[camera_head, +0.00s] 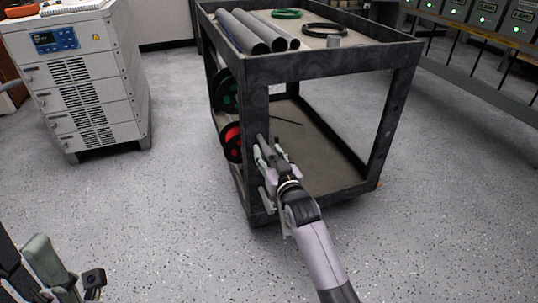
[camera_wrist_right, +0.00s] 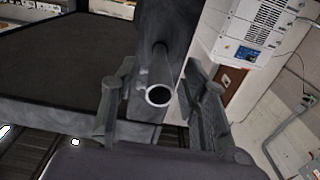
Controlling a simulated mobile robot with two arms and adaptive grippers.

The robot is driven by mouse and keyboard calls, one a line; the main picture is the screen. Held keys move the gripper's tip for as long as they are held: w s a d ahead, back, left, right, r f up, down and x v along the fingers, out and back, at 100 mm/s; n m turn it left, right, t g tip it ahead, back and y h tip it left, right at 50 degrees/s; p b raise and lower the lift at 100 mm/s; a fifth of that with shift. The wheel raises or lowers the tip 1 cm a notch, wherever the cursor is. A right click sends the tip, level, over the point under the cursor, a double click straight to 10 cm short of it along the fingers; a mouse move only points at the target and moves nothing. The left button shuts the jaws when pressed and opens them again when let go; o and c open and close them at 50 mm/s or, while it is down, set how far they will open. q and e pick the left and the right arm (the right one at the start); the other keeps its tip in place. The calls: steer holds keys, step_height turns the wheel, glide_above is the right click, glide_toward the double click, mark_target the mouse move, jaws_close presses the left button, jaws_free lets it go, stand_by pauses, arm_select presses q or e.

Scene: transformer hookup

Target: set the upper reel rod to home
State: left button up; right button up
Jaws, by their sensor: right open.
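The reel rod (camera_wrist_right: 160,95) shows in the right wrist view as a grey hollow tube, its round open end facing the camera. It sticks out of a dark cart post. My right gripper (camera_wrist_right: 162,84) is open, with one finger on each side of the tube and gaps visible. In the head view my right gripper (camera_head: 265,165) is at the cart's near post, beside the red reel (camera_head: 232,142). The green reel (camera_head: 225,92) hangs above the red one. The rod is hidden there, so I cannot tell which rod this is. My left gripper (camera_head: 62,272) is partly visible at bottom left.
The dark cart (camera_head: 330,62) carries grey pipes (camera_head: 258,30), a green coil (camera_head: 287,14) and a black coil (camera_head: 324,29) on top. A white cabinet (camera_head: 85,75) stands at left. The speckled floor between cabinet and cart is clear.

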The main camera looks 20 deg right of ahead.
jaws_close()
stand_by(0.3)
stand_by(0.4)
